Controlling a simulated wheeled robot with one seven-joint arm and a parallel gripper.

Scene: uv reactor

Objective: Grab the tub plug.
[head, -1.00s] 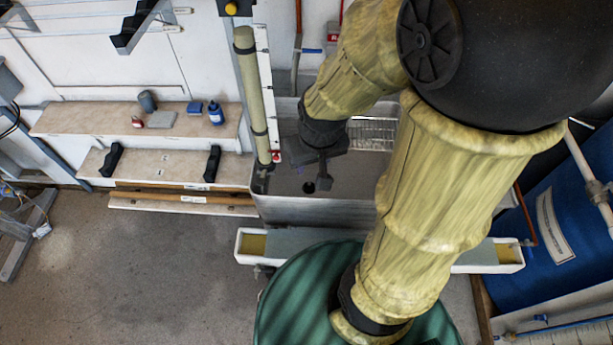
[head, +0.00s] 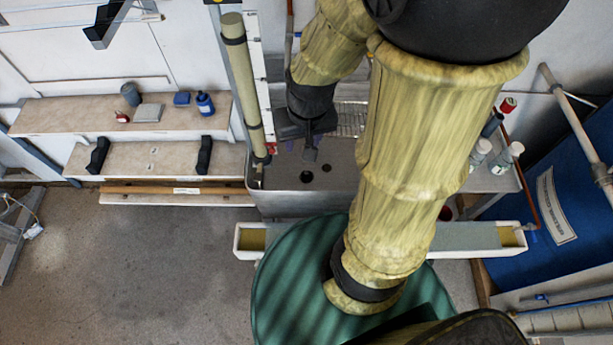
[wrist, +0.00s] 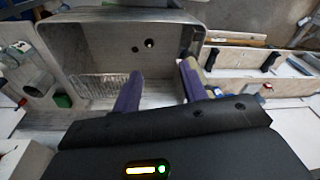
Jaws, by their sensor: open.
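The tub (head: 280,200) is a grey metal basin below my gripper. Two dark round spots show on its floor. The smaller one looks like the tub plug (head: 326,167), lying beside the larger drain hole (head: 306,177). In the wrist view the plug (wrist: 135,48) and the drain hole (wrist: 149,43) lie beyond the fingertips, near the tub's far wall. My gripper (head: 310,152) is over the tub, just short of the plug in the head view. Its purple-grey fingers (wrist: 160,70) are apart with nothing between them.
A tall tan pipe (head: 242,85) stands at the tub's left corner. A wire rack (head: 351,118) is at the tub's back. Shelves (head: 165,158) are to the left, bottles (head: 508,157) to the right. A green round drum (head: 290,290) stands in front.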

